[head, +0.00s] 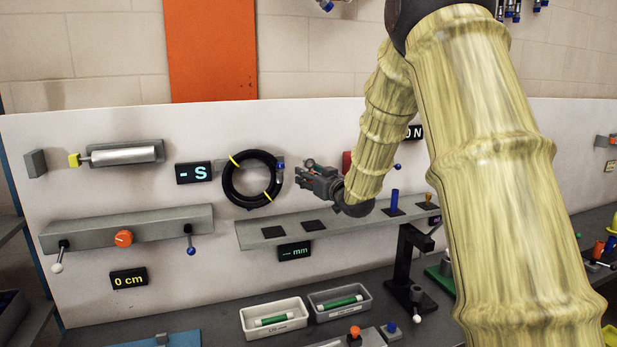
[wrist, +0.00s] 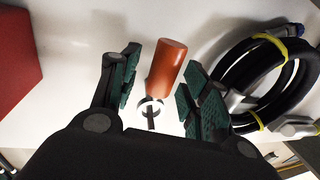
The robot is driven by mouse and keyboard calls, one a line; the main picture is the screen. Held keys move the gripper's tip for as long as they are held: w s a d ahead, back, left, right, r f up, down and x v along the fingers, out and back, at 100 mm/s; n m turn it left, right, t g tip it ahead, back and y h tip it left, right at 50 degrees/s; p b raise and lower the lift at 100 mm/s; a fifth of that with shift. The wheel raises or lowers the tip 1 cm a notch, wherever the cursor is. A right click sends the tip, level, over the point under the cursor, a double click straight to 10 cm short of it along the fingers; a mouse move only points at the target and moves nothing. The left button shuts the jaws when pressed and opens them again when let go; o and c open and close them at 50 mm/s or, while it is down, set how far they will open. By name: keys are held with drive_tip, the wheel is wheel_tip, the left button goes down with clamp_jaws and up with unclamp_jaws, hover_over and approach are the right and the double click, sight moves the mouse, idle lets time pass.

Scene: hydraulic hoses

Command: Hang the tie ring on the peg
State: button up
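My gripper (head: 303,177) is in front of the upright white panel, just right of the coiled hose. In the wrist view its two dark green-padded fingers (wrist: 163,62) stand apart. An orange cylinder (wrist: 166,72), which looks like the peg, shows between the fingers with gaps on both sides. I cannot tell whether ring and cylinder touch. Neither shows in the head view.
The black coiled hose (head: 231,187) with yellow ties hangs on the panel; it also shows right of my fingers in the wrist view (wrist: 225,78). A red block (wrist: 18,60) is at upper left there. A grey shelf (head: 350,224) runs below my gripper. Two trays (head: 244,322) lie lower down.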

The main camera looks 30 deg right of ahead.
drive_tip(key=s, duration=1.2)
drive_tip(key=shift+a, duration=0.2)
